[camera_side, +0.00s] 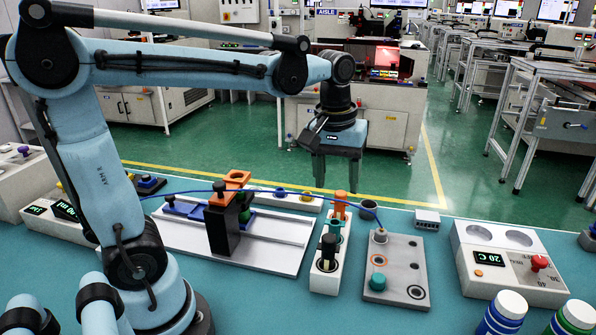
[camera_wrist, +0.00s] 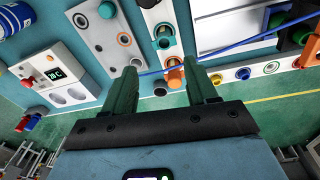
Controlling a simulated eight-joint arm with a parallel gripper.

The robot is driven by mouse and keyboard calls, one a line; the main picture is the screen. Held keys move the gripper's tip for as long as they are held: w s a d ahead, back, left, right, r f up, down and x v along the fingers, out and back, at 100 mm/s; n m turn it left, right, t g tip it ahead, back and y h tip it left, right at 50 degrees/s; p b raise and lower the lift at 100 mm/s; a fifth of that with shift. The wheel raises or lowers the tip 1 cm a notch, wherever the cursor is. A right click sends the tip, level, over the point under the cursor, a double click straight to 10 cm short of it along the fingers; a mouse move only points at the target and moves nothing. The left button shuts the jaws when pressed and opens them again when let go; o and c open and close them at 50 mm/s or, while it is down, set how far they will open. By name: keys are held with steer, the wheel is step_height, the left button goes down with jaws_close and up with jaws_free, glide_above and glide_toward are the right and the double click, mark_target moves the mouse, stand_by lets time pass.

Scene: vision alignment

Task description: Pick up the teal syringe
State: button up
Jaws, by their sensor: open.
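The teal syringe (camera_side: 334,228) stands in the middle of a narrow white rack (camera_side: 322,284), between an orange syringe (camera_side: 340,203) and a black one (camera_side: 328,248). In the wrist view the teal syringe (camera_wrist: 164,38) shows from above, just beyond the orange one (camera_wrist: 175,76). Its lower part is hidden in the rack. My gripper (camera_side: 336,180) is open and empty, pointing down above the rack's far end. In the wrist view its two fingers (camera_wrist: 162,70) are apart, with the orange syringe between their tips in the picture; they appear clear of the syringes.
A black stand with an orange clamp (camera_side: 237,178) rises to the left. A blue cable (camera_side: 293,192) runs past the rack's far end. A white unit with a red knob (camera_side: 539,263) is farther right.

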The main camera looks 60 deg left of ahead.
mark_target(335, 223)
steer(key=shift+n+g, duration=0.6)
steer(key=shift+n, duration=0.1)
steer(key=shift+w+a+f, duration=0.15)
steer(key=shift+f, duration=1.8)
steer(key=shift+w+a+f, duration=0.1)
steer(key=shift+w+f, duration=0.1)
steer(key=shift+f, duration=1.8)
steer(key=shift+w+a+f, duration=0.15)
steer(key=shift+f, duration=1.8)
steer(key=shift+c, duration=0.4)
steer(key=c, duration=0.7)
